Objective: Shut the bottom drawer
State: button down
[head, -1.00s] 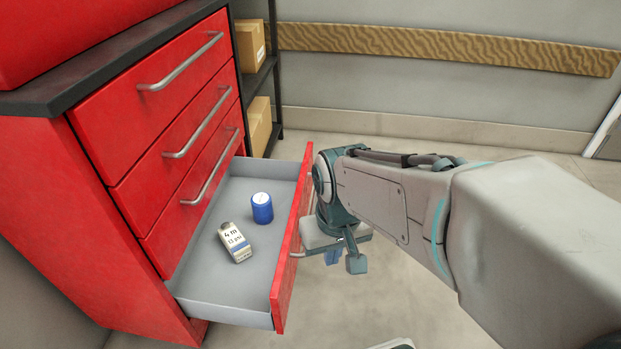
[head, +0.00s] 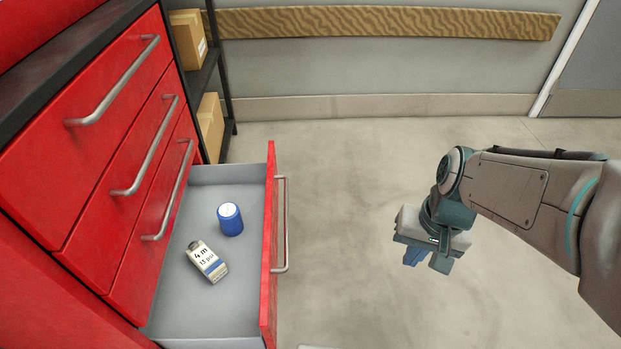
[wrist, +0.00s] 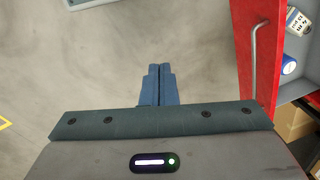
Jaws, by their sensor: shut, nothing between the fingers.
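The bottom drawer of the red cabinet stands pulled out. Its red front (head: 268,250) with a metal handle (head: 281,225) faces right in the head view. A blue cylinder (head: 230,219) and a white labelled box (head: 207,261) lie inside on the grey drawer floor (head: 205,315). My gripper (head: 427,262) is to the right of the drawer front, apart from it, with its fingers pointing down over bare floor. In the wrist view its two fingers (wrist: 158,75) are together and hold nothing. The drawer front (wrist: 258,50) and handle (wrist: 257,60) show at the right there.
The three drawers above (head: 150,150) are closed. A dark shelf (head: 215,80) with cardboard boxes (head: 209,125) stands behind the cabinet. The floor (head: 345,200) between the drawer front and my gripper is clear.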

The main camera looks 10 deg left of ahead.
jog(key=w+a+f+m+g+y+p, duration=0.2)
jog(key=w+a+m+g+y+p, duration=0.15)
jog(key=a+m+p, duration=0.45)
jog(key=m+t+y+p, duration=0.1)
jog(key=m+y+p, duration=0.25)
jog(key=m, duration=0.25)
send_near(271, 262)
jog(key=b+x, duration=0.1)
jog(key=x, duration=0.1)
jog(key=b+x, duration=0.2)
jog(key=shift+s+f, duration=0.25)
jog(key=shift+s, duration=0.2)
jog(key=shift+s+a, duration=0.1)
jog(key=shift+a, duration=0.4)
